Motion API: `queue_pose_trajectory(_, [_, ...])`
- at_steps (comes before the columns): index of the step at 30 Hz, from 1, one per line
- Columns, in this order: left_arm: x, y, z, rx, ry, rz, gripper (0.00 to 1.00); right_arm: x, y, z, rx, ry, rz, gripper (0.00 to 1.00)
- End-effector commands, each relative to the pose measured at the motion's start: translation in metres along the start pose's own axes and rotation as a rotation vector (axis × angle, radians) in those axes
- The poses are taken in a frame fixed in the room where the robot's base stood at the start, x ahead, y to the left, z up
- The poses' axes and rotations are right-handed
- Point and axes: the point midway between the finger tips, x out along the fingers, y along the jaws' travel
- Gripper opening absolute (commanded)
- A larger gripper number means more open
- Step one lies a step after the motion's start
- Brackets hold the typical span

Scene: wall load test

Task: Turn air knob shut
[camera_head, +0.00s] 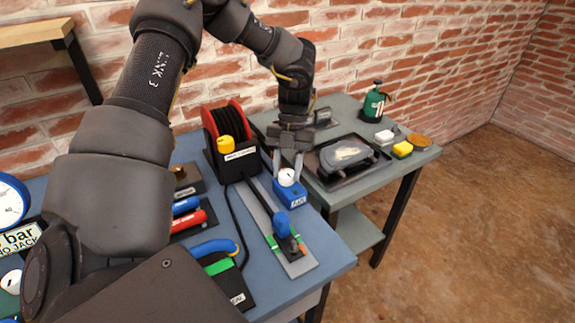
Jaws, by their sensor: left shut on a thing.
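The air knob (286,177) is a small white round knob on top of a blue block (289,194) with a white label, at the right end of the blue-topped bench. My left gripper (287,170) reaches down from above and is shut on the knob, with a finger on each side of it. The fingers hide part of the knob, and its turn angle is hard to read. My right gripper is not in view.
A red reel (222,117) with a yellow knob stands just left. A grey plate (297,262) with a blue-handled lever lies in front. A grey side table (418,158) holds a black tray, sponges and a green bottle (374,103).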

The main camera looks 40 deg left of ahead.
Motion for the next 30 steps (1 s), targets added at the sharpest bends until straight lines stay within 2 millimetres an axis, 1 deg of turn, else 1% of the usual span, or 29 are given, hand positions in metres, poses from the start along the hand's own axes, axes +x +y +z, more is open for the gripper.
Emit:
queue_pose_trajectory(11, [0.000,0.000,0.000,0.004,0.000,0.002,0.14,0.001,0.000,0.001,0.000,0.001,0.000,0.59])
queue_pose_trajectory(12, [0.000,0.000,0.000,0.004,0.000,0.002,0.40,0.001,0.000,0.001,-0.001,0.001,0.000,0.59])
queue_pose_trajectory(16, [0.000,0.000,0.000,0.004,0.000,0.002,0.57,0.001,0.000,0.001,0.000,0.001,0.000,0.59])
queue_pose_trajectory(17, [0.000,0.000,0.000,0.004,0.000,0.002,0.59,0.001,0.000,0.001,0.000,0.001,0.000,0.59])
queue_pose_trajectory(26, [-0.002,0.000,0.000,0.003,-0.001,0.001,0.59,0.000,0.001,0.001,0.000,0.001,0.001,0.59])
queue_pose_trajectory(29, [-0.010,-0.001,0.000,0.004,-0.003,0.001,0.59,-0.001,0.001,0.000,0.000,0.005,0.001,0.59])
queue_pose_trajectory(30, [-0.015,-0.001,0.001,0.004,-0.004,0.000,0.59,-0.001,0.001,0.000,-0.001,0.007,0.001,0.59])
